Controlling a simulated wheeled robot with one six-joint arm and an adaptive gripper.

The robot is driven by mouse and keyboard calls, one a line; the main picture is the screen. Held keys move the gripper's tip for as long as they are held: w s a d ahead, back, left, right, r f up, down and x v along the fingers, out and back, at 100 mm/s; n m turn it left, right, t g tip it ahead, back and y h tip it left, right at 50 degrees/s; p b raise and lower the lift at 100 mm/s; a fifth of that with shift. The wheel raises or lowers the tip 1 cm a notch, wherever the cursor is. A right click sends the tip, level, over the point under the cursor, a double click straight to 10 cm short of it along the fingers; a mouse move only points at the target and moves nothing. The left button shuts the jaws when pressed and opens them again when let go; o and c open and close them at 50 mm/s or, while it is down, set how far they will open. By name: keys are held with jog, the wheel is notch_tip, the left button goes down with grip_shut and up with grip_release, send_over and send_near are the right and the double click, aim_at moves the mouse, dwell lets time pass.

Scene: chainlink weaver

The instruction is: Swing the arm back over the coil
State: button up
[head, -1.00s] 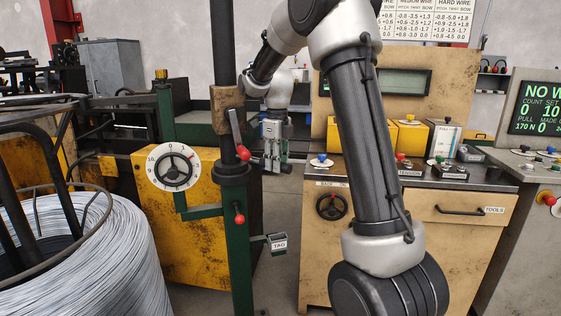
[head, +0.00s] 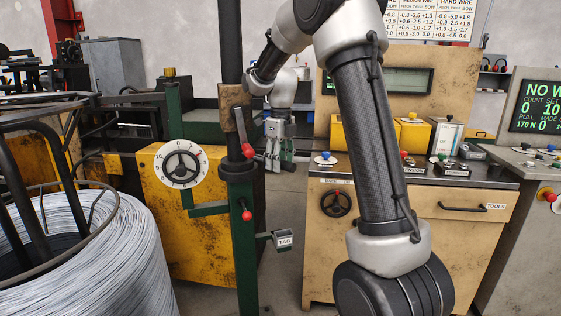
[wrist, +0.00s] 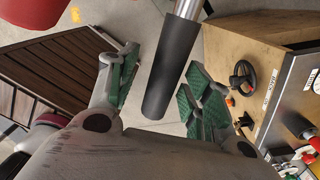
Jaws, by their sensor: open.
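The coil of pale wire (head: 95,265) stands at the lower left in the head view, around a dark frame of bars and a hoop (head: 95,225). My gripper (head: 273,163) hangs right of the green post, away from the coil, in front of the wooden cabinet. In the wrist view my gripper (wrist: 150,95) has its green-padded fingers spread apart. A dark cylindrical grip (wrist: 170,75) on a metal rod shows in the gap between them; I cannot tell whether it touches them. The coil is not visible in the wrist view.
The green post (head: 243,250) with red-knobbed levers (head: 247,150) stands between coil and gripper. A white dial (head: 181,165) sits on a yellow machine box (head: 190,235). The wooden cabinet (head: 440,235) bears yellow boxes and knobs. A tag box (head: 284,240) juts from the post.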

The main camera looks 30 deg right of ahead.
notch_tip(320, 180, up, 12)
jog(key=shift+d, duration=0.15)
dwell(0.5)
dwell(0.3)
